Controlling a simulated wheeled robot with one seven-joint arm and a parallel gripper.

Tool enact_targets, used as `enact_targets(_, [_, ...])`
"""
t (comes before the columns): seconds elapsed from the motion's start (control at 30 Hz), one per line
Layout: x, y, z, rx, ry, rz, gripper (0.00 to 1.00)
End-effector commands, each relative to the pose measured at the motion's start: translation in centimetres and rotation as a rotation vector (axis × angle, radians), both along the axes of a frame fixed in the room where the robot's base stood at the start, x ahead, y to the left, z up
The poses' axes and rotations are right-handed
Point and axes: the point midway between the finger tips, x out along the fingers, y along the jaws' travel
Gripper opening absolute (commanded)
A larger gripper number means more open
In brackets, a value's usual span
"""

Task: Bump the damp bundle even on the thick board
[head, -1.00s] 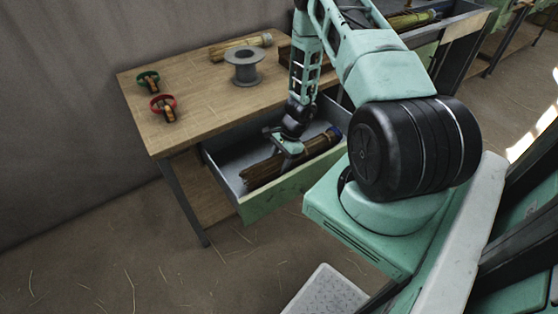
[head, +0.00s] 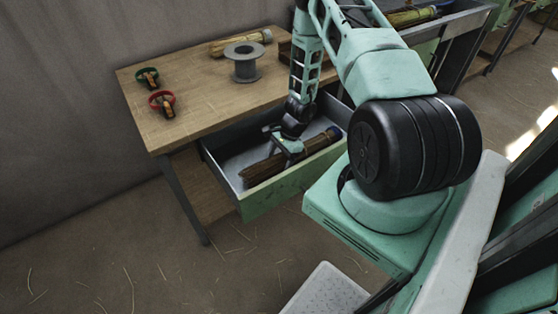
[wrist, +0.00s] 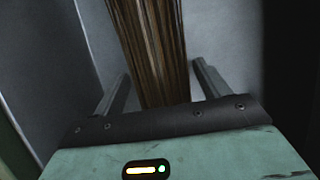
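A brown straw bundle (head: 261,171) with a blue band at its far right end lies in the open drawer (head: 270,193) under the table. Which bundle is the damp one I cannot tell for sure. My gripper (head: 286,151) is down in the drawer, over the middle of this bundle. In the wrist view the bundle (wrist: 150,45) runs between the two spread fingers of my gripper (wrist: 161,72), with a gap on each side. A dark brown wooden piece (head: 285,52) at the table's back is mostly hidden by my arm; it may be the thick board.
On the table (head: 200,92) are a grey spool (head: 243,64), a pale bundle (head: 236,43), and green (head: 147,77) and red (head: 162,103) ringed tools. Another tray with a bundle (head: 413,17) is at the back right. The drawer walls stand close around my gripper.

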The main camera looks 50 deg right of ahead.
Motion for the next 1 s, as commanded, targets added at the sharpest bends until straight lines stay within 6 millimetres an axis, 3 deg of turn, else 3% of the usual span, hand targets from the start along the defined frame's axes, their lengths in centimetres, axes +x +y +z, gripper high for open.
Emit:
enact_targets(0.27, [-0.1,-0.8,1.8,-0.003,-0.003,0.002,0.75])
enact_targets(0.8, [-1.1,-5.2,13.0,-0.003,-0.003,-0.001,0.75])
enact_targets(1.0, [-1.4,-6.2,15.4,-0.001,-0.001,0.001,0.75])
